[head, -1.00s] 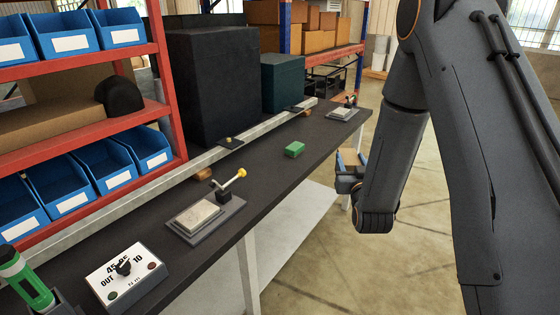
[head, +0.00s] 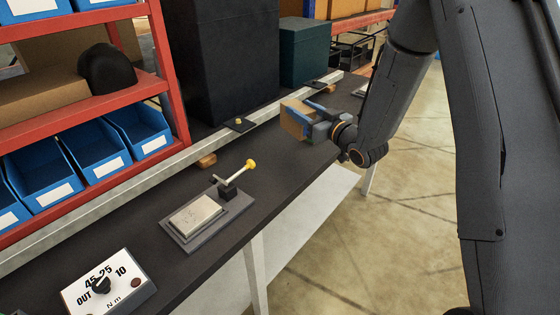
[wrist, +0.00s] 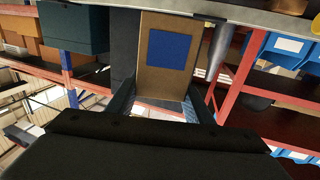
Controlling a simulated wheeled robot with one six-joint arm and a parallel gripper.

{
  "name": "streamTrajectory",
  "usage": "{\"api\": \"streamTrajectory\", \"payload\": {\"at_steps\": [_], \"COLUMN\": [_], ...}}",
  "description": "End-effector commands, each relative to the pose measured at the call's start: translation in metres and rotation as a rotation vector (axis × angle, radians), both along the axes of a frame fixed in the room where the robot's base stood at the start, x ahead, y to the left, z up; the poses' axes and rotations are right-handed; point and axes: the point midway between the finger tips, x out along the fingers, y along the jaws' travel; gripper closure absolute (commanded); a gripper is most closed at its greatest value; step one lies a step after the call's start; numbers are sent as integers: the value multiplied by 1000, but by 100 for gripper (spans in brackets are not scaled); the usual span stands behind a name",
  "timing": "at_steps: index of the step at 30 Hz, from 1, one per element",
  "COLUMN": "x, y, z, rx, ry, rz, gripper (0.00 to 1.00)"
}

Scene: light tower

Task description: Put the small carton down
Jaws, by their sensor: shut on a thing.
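The small carton (head: 295,119) is a brown box, held over the far part of the dark bench in the head view. In the wrist view the carton (wrist: 151,84) shows a blue square on its face and sits between the two fingers. My gripper (head: 318,124) is shut on it, and it also shows at the bottom of the wrist view (wrist: 163,100). I cannot tell whether the carton's base touches the bench top (head: 262,185), or how large any gap is.
A clamp fixture with a yellow-knobbed lever (head: 238,178) and a white dial box (head: 108,282) stand on the nearer bench. A tall black case (head: 225,65) and a dark green box (head: 304,52) stand behind the rail. A red rack with blue bins (head: 95,150) is at left. Bare bench lies between fixture and carton.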

Motion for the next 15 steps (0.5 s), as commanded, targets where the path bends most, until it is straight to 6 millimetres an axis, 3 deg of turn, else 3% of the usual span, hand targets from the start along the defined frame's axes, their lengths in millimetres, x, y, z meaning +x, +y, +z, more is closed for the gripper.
{"api": "streamTrajectory", "payload": {"at_steps": [3,6,11,15], "x": [-6,-13,-18,-19], "y": [28,42,50,51], "z": [1,1,-9,-31], "rx": [0,1,1,2], "ry": [-3,-1,2,3], "rz": [140,219,267,269], "gripper": [79,79,79,79]}}
